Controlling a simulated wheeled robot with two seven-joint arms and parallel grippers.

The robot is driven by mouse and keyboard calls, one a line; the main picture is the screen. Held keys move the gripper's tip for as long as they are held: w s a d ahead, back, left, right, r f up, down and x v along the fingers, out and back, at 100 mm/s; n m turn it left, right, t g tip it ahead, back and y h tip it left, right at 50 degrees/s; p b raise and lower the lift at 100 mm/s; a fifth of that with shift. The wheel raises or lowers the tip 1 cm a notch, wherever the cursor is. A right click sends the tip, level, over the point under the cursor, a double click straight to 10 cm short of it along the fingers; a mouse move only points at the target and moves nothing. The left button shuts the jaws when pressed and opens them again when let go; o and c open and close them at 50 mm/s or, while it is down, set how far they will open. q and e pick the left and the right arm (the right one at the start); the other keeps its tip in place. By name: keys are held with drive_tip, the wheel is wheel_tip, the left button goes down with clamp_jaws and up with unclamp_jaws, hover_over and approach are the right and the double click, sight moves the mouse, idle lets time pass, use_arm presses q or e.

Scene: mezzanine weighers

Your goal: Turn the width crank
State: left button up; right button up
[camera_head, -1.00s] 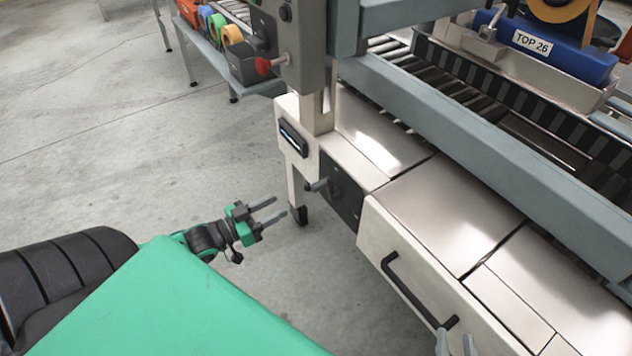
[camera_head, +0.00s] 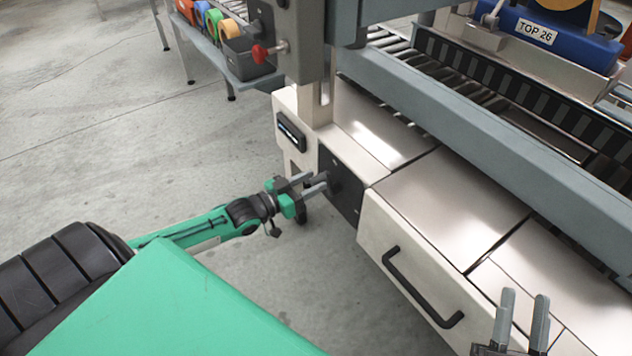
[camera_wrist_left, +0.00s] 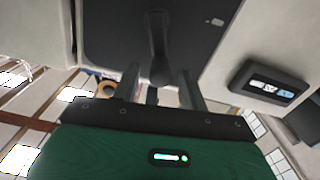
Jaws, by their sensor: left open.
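The width crank (camera_head: 335,182) is a dark handle on a black plate (camera_head: 348,204) on the side of the pale machine, left of the drawer. In the left wrist view the crank (camera_wrist_left: 158,45) hangs down on the plate, its lower end between my finger lines. My left gripper (camera_head: 320,181) is open with its fingertips at the crank; it also shows in the left wrist view (camera_wrist_left: 160,75). Whether the fingers touch the crank I cannot tell. My right gripper (camera_head: 525,296) is open and empty at the lower right, over the machine's front.
A drawer handle (camera_head: 420,288) sticks out right of the crank. A small display (camera_head: 291,133) is above and left of it, and a post with a red knob (camera_head: 262,53) stands above. Open floor lies to the left.

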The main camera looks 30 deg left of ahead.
use_arm(q)
drive_tip(key=shift+x, duration=1)
use_arm(e)
drive_tip(key=shift+s+d+r+t, duration=0.1)
drive_tip(key=shift+d+r+t, duration=0.1)
drive_tip(key=shift+r+t, duration=0.25)
drive_tip(key=shift+s+d+r+t, duration=0.15)
drive_tip(key=shift+r+t, duration=0.1)
drive_tip(key=shift+r, duration=0.25)
use_arm(q)
drive_tip(key=c, duration=0.9)
drive_tip(key=shift+c, duration=0.2)
drive_tip(key=shift+s+d+m+p, duration=0.1)
drive_tip(key=shift+d+m+p, duration=0.15)
drive_tip(key=shift+m+p, duration=0.55)
use_arm(e)
wheel_tip(320, 180, down, 8)
drive_tip(key=a+g, duration=0.2)
drive_tip(key=g, duration=0.3)
drive_tip(key=shift+a+h, duration=0.2)
drive_tip(key=shift+h, duration=0.1)
drive_tip(key=shift+w, duration=0.1)
use_arm(q)
drive_tip(key=o, duration=0.9)
drive_tip(key=shift+o, duration=0.2)
